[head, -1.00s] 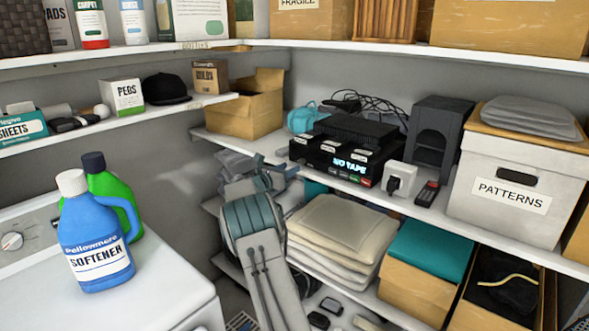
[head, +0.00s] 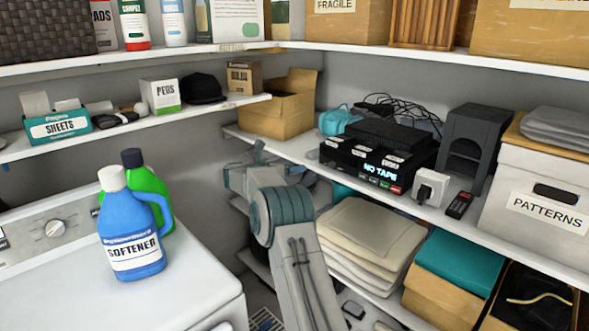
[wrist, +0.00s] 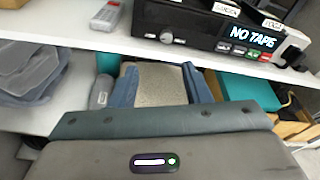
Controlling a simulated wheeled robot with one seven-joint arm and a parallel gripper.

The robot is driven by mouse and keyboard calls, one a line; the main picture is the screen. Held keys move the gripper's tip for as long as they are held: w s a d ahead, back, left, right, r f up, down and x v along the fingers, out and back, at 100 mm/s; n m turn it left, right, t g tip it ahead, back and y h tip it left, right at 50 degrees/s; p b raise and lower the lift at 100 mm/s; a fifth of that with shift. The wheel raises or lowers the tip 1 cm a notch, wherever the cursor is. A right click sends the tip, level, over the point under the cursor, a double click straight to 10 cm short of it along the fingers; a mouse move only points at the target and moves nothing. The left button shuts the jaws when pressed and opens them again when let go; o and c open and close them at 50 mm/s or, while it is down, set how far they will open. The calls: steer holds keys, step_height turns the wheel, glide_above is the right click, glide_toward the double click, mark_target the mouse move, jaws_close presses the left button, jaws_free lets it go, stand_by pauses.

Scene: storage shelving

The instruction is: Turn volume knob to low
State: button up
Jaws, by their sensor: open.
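A black tape deck (head: 365,165) with a lit "NO TAPE" display sits on the middle shelf. It is at the top right of the wrist view (wrist: 215,32). There, a light round knob (wrist: 166,37) shows at the lower left of its front, with a smaller control beside it. I cannot read which is the volume knob or its setting. My gripper (wrist: 160,82) is open and empty, its two blue-grey fingers apart. In the wrist picture it appears below the shelf edge and the deck, not touching the knob. In the head view my arm mostly hides the gripper.
A white plug adapter (head: 430,187) and a dark remote (head: 459,205) lie right of the deck. Folded cloths (head: 365,240) and a teal-topped box (head: 458,268) are below. The shelf edge (wrist: 75,38) crosses the wrist view. A softener bottle (head: 132,235) stands on the washer (head: 190,285).

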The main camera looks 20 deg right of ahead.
steer(key=shift+r, duration=0.3)
steer(key=shift+f, duration=0.1)
steer(key=n+t+h+p, duration=0.2)
steer(key=n+p, duration=0.1)
steer(key=n, duration=2.8)
glide_toward(330, 166)
steer(key=x, duration=0.7)
steer(key=shift+d, duration=0.4)
